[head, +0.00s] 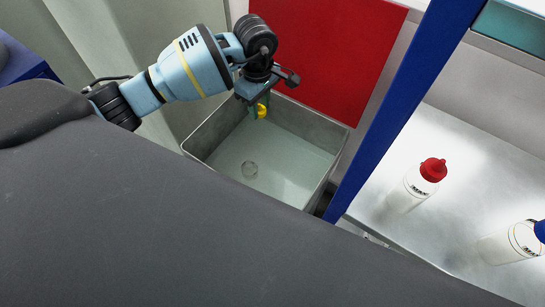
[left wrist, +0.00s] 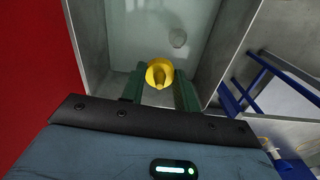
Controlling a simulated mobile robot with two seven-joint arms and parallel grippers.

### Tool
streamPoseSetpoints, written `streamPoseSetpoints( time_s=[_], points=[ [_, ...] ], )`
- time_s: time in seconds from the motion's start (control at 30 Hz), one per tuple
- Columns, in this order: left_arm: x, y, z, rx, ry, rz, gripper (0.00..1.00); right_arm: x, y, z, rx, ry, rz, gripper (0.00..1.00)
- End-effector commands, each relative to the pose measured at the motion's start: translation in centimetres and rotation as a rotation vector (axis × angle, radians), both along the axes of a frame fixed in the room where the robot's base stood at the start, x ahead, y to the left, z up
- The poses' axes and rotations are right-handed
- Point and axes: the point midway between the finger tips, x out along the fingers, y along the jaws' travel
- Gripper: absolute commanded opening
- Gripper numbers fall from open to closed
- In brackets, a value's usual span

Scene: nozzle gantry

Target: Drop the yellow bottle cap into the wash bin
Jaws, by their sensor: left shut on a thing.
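My left gripper (head: 257,107) is shut on the yellow bottle cap (head: 261,111) and holds it over the far part of the wash bin (head: 336,165). In the left wrist view the yellow cap (left wrist: 159,74) sits between the green fingertips of my left gripper (left wrist: 160,86). The wash bin is an open grey metal box with a pale floor, and its floor and walls also show in the left wrist view (left wrist: 215,45). A round drain-like mark (head: 249,169) lies on the bin floor. My right gripper does not show.
A blue post (head: 385,110) stands just right of the bin. A red panel (head: 325,50) is behind it. On the metal table (head: 455,150) at right stand a white bottle with a red cap (head: 420,182) and another with a blue cap (head: 515,242).

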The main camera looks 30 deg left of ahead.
Motion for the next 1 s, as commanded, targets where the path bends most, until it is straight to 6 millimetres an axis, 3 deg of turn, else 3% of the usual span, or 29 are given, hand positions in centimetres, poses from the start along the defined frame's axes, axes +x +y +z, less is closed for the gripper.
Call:
streamPoseSetpoints(
  time_s=[0.5, 0.87, 0.9, 1.0],
  points=[
    [-0.2, 0.0, -5.6, 0.0, 0.008, -0.002, 0.1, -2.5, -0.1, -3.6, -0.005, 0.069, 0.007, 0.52],
    [0.0, 0.0, -5.9, -0.001, 0.002, -0.003, 0.1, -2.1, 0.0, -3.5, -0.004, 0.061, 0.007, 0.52],
    [0.0, 0.0, -5.9, -0.001, 0.002, -0.003, 0.32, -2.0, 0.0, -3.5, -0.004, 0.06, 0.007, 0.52],
    [0.0, 0.0, -5.9, -0.001, 0.002, -0.003, 0.45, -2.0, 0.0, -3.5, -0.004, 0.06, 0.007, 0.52]
  ],
)
